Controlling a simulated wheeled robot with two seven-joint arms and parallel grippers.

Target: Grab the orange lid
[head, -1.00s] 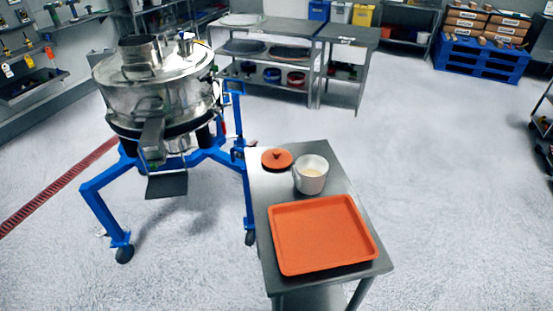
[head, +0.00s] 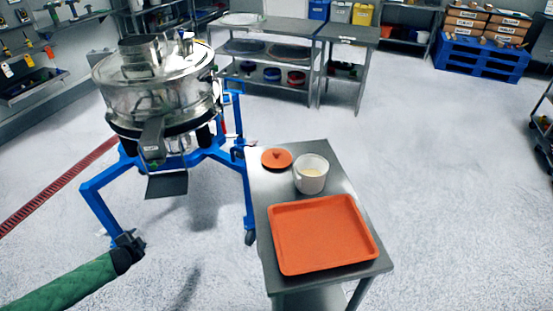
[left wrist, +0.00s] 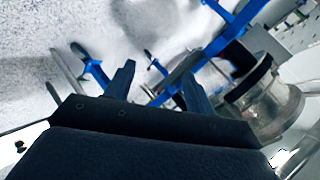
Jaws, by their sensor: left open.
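The orange lid (head: 276,158) lies flat at the far left corner of the grey metal table (head: 258,190), with a small knob on top. A white cup (head: 310,175) with pale contents stands just right of it. My left gripper (head: 128,240) is at the lower left of the head view, in front of the sifter's blue frame and well left of the lid. In the left wrist view its two fingers (left wrist: 157,88) are spread apart with nothing between them. My right gripper is in neither view.
An orange tray (head: 322,236) covers the near part of the table. The steel sifter (head: 160,85) on its blue wheeled frame (head: 100,185) stands left of the table. Open floor lies to the right and between my arm and the table.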

